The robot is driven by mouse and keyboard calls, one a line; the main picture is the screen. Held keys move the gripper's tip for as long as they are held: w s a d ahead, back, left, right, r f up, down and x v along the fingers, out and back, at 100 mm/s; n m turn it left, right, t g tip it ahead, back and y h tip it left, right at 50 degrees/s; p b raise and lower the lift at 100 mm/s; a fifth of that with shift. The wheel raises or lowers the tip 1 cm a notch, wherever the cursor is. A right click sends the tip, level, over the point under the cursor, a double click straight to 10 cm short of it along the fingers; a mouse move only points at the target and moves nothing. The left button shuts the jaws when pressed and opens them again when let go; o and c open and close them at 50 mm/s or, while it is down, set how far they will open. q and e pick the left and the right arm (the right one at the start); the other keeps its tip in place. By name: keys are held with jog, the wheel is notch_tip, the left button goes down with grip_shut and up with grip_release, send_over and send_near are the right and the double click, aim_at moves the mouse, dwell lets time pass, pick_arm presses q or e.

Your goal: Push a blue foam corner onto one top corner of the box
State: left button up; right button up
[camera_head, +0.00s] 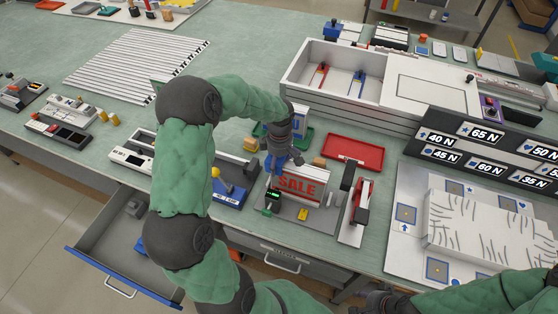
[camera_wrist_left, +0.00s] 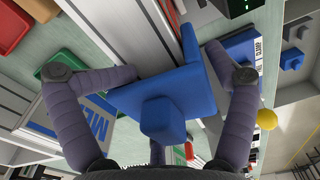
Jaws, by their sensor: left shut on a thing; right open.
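A blue foam corner (camera_wrist_left: 172,88) with a square knob sits between the two fingers of my left gripper (camera_wrist_left: 148,75) in the left wrist view. The gripper is shut on it. In the head view my left gripper (camera_head: 280,158) is above the table by the red and white SALE sign, and the blue piece is mostly hidden there. A white block with dark crease lines (camera_head: 490,228) lies on a marked board at the right, well away from that gripper. I cannot tell for sure that it is the task's box. My right gripper (camera_head: 378,300) is open at the bottom edge, partly cut off.
The SALE sign (camera_head: 299,187) stands just below the left gripper. A red tray (camera_head: 353,152) and a large white case (camera_head: 300,70) lie behind. A black rack of weight labels (camera_head: 480,150) stands behind the white block. An open drawer (camera_head: 95,247) juts out at the lower left.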

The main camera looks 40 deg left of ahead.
pick_arm(q)
jog(key=shift+s+d+f, duration=0.15)
jog(key=shift+s+f, duration=0.15)
jog(key=shift+f, duration=0.05)
jog(key=o, duration=1)
jog(key=shift+o, duration=0.2)
jog(key=shift+w+r, duration=0.1)
jog(key=shift+r, duration=0.1)
notch_tip(320, 180, up, 12)
jog(key=shift+w+r, duration=0.1)
jog(key=shift+w, duration=0.05)
